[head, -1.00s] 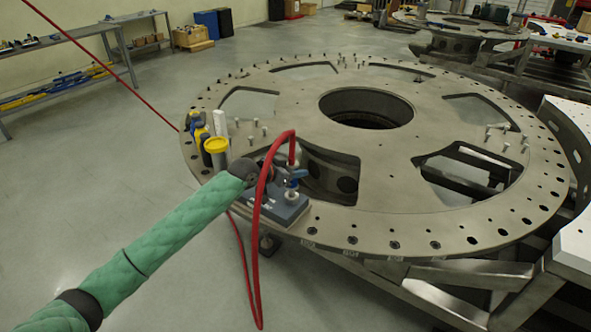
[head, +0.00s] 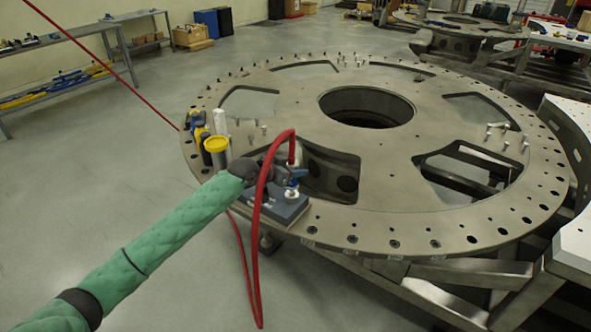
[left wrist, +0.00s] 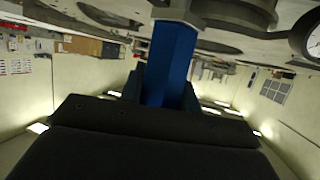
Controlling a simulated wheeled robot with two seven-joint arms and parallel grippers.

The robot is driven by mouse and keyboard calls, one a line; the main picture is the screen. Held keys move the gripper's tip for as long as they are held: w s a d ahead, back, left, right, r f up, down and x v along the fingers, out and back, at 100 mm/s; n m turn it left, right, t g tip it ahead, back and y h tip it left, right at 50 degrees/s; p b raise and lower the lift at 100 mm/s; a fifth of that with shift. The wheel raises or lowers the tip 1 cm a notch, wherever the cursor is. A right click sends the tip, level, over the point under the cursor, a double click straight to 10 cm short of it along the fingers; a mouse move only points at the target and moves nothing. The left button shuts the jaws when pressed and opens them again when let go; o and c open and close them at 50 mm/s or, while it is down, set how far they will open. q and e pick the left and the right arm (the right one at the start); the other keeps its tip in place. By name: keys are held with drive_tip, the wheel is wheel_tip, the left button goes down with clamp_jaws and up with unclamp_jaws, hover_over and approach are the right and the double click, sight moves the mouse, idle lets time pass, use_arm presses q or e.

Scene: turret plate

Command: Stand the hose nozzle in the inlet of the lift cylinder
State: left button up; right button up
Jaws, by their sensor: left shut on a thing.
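My left gripper (head: 285,174) is shut on a blue part, which I take to be the hose nozzle; it shows as a blue faceted body (left wrist: 172,62) between the jaws in the left wrist view. In the head view the nozzle is small and partly hidden by the gripper and the red hose (head: 258,215). The gripper is over a dark blue-grey block (head: 287,210) at the plate's near edge. A small pale metal fitting (head: 291,193) shows just below the gripper.
The large round turret plate (head: 400,210) has cut-outs, a central hole and several upright bolts. Yellow and dark bottles or tools (head: 200,132) stand by the yellow-topped cylinder. The red hose loops down to the floor. The plate's right front is mostly clear.

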use_arm(q)
drive_tip(key=shift+f, duration=0.3)
idle(0.4)
drive_tip(key=shift+f+b, duration=1.1)
drive_tip(key=shift+f, duration=0.4)
idle(1.5)
drive_tip(key=o, duration=1.2)
drive_tip(key=shift+o, duration=0.2)
